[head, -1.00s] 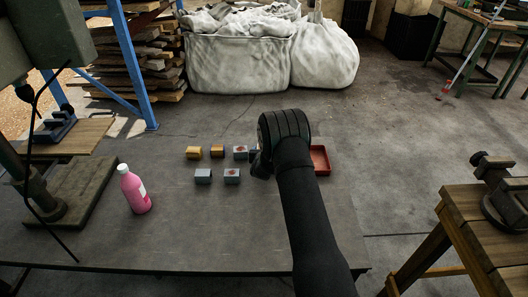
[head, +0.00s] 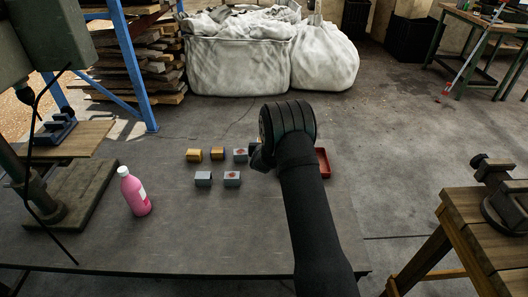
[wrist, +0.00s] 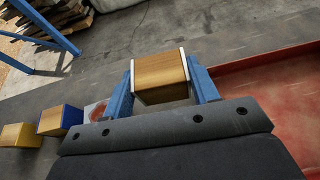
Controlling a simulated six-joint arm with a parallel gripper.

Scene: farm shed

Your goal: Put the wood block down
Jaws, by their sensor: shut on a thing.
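In the wrist view a wood block (wrist: 160,77) with light edges sits between the two blue fingers of my gripper (wrist: 162,88), which is shut on it. The block's underside is hidden, so I cannot tell whether it touches the table. In the head view my arm hides the block and the fingers. My gripper is just left of a red tray, whose wall shows in the head view (head: 323,162) and whose bare floor fills the right of the wrist view (wrist: 275,90).
Left of my gripper on the grey table (head: 180,235) stand small blocks: a yellow one (head: 193,155), a yellow-brown one (head: 217,153), a grey one (head: 203,179) and grey ones with red marks (head: 232,179). A pink bottle (head: 134,192) stands farther left. The table's front is clear.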

